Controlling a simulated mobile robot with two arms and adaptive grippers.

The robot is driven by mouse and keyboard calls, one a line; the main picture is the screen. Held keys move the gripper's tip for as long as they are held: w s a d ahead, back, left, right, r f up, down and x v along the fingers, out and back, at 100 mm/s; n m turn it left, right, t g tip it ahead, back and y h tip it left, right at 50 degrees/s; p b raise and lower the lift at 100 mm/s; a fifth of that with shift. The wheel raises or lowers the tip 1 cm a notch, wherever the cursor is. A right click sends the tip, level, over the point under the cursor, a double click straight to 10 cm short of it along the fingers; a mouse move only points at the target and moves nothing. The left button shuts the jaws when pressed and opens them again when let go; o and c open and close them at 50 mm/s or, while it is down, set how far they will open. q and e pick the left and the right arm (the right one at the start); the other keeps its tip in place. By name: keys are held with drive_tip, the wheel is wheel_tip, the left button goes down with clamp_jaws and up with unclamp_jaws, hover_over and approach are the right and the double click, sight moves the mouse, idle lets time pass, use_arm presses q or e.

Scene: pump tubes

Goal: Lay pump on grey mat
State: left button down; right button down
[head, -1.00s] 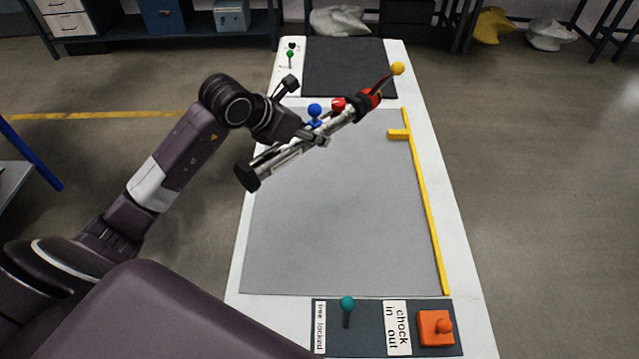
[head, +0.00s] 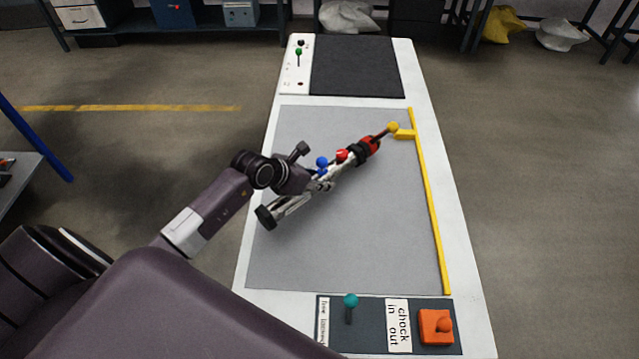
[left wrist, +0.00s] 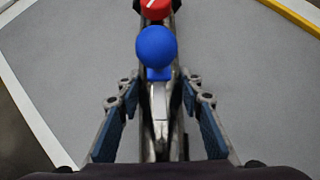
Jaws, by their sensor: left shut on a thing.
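The pump (head: 357,153) is a long tube with a black round end at lower left, a blue ball knob (head: 322,162), a red knob, and a red and black end tipped with a yellow ball. It lies diagonally over the grey mat (head: 350,235). My left gripper (head: 322,184) is shut on the pump's silver middle. In the left wrist view the fingers stand either side of the silver body, below the blue knob (left wrist: 156,45). The yellow ball is close by the yellow stop's short arm. I cannot tell whether the pump touches the mat. My right gripper is not in view.
A yellow rail (head: 430,210) with a short side arm (head: 405,134) runs along the mat's right edge. A dark pad (head: 355,67) and a green-knobbed lever panel (head: 298,65) are at the back. A teal lever (head: 350,302) and an orange block (head: 436,326) are in front.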

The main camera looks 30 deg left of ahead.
use_arm(q)
drive_tip(key=shift+w+f, duration=0.2)
drive_tip(key=shift+f, duration=0.7)
drive_tip(key=shift+f, duration=0.15)
drive_tip(key=c, duration=1.4)
unclamp_jaws()
drive_tip(key=shift+s+f, duration=0.1)
drive_tip(key=shift+s, duration=0.1)
drive_tip(key=shift+o, duration=0.2)
drive_tip(key=v, duration=1.2)
drive_tip(key=shift+b, duration=0.35)
